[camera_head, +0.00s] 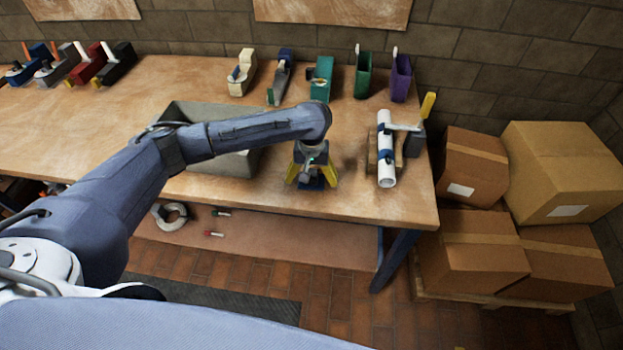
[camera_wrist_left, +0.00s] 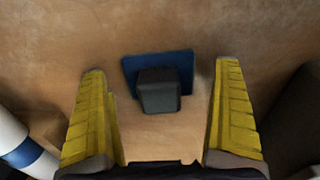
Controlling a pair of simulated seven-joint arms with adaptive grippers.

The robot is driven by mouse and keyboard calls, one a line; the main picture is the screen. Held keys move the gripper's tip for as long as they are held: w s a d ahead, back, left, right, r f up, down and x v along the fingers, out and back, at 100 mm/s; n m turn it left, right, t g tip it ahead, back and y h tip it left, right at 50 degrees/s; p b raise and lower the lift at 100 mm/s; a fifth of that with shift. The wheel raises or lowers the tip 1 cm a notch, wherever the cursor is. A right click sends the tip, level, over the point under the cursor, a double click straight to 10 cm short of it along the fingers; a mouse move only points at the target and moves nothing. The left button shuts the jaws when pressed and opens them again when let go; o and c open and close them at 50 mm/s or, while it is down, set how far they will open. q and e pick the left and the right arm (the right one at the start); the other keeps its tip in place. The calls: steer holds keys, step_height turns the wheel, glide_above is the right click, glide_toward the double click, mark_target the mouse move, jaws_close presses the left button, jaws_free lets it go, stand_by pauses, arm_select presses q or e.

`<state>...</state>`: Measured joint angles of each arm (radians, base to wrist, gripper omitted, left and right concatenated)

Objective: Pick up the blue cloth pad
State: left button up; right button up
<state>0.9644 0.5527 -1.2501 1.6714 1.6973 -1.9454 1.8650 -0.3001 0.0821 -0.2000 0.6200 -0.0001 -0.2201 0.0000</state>
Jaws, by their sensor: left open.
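The blue cloth pad (camera_wrist_left: 158,61) lies flat on the wooden bench in the left wrist view, with a dark grey block-shaped grip (camera_wrist_left: 158,93) on it. In the head view the pad (camera_head: 314,184) shows partly under my left gripper (camera_head: 311,178), near the bench's front edge. My left gripper points down over it with yellow fingers open. In the left wrist view the fingers stand apart on either side of the pad and grip, with bare wood between, touching neither. My right gripper is not in view.
A grey bin (camera_head: 235,162) stands left of my gripper, partly behind my arm. A white tube with blue bands (camera_head: 385,150) rests on a wooden support to the right. Tape dispensers and holders line the bench's back. Cardboard boxes (camera_head: 470,240) are stacked beyond the right end.

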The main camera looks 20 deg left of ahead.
mark_target(312, 173)
arm_select(q)
steer(key=shift+c, duration=0.5)
steer(key=c, duration=1.2)
step_height(312, 173, up, 20)
steer(key=o, duration=0.5)
jaws_close()
stand_by(0.3)
